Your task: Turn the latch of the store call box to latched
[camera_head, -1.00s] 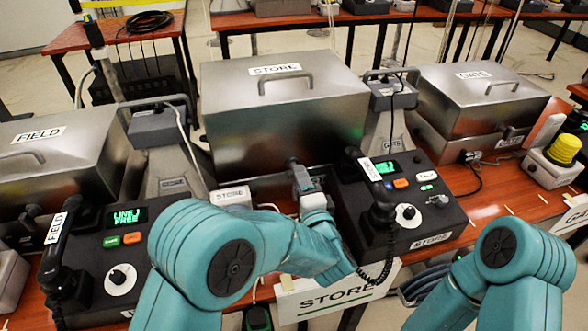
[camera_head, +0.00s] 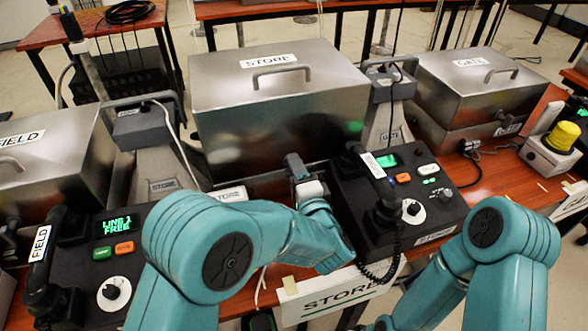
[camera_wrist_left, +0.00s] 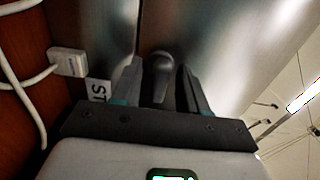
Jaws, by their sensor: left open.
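The store call box (camera_head: 280,110) is a large metal box with a STORE label and a handle on its lid. Its lid is shut. My left gripper (camera_head: 297,166) is at the lower front of this box in the head view. In the left wrist view my left gripper (camera_wrist_left: 160,88) is open, with one finger on each side of the dark latch knob (camera_wrist_left: 161,66) on the metal front. I cannot tell whether the fingers touch the knob. In the head view the gripper hides the latch, so its position is unclear there. My right gripper is out of view.
The store phone unit (camera_head: 436,205), with handset and coiled cord, stands close right of my left gripper. The field phone (camera_head: 110,255) is at the left. The gate box (camera_head: 470,90) stands farther right. A white plug and cable (camera_wrist_left: 66,62) lie near the fingers.

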